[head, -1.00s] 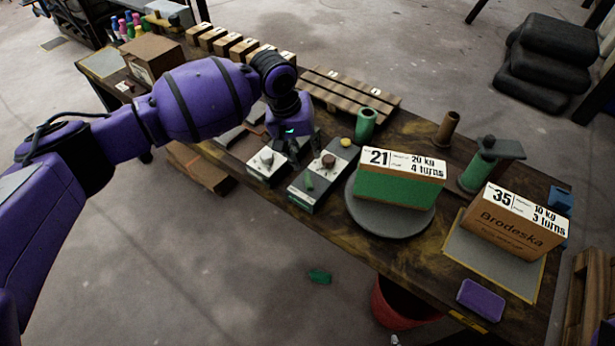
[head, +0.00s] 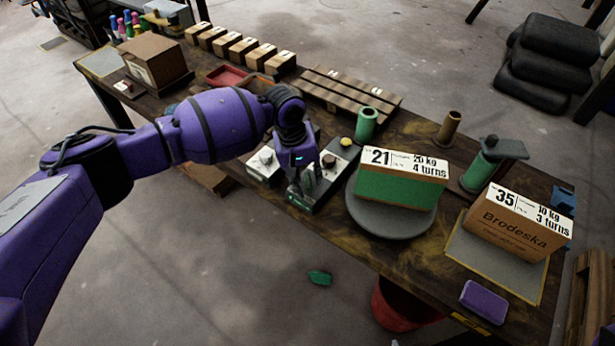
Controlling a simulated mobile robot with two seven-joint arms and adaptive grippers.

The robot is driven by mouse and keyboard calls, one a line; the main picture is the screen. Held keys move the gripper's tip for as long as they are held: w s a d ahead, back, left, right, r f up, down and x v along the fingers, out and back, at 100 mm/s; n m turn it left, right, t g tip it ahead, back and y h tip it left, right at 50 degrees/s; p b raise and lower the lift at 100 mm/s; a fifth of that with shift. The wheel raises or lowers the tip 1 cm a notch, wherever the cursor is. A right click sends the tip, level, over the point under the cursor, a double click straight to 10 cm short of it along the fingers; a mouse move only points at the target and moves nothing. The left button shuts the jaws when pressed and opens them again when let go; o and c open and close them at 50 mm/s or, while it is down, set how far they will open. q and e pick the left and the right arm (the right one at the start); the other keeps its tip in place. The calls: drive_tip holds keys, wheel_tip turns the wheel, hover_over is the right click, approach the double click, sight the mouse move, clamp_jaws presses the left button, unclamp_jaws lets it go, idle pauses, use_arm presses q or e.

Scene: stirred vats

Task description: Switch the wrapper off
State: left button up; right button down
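The wrapper's round grey turntable (head: 388,222) stands on the bench and carries a box labelled 21 (head: 400,184), wrapped in green on its lower part. Left of it is a dark control box (head: 333,187) with a yellow button (head: 345,142), a brown-red knob (head: 328,160) and a small green control (head: 309,182) near its front end. My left gripper (head: 305,188) points down over that front end, its dark fingers at the green control and partly hiding it. Whether they touch it or are closed cannot be told. My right gripper is not in view.
A small white box with a knob (head: 263,164) sits just left of the gripper. A green roll (head: 366,123) stands behind the control box. A box labelled 35 (head: 515,222) lies on a mat at right. A red bin (head: 400,308) stands below the bench front.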

use_arm(q)
clamp_jaws()
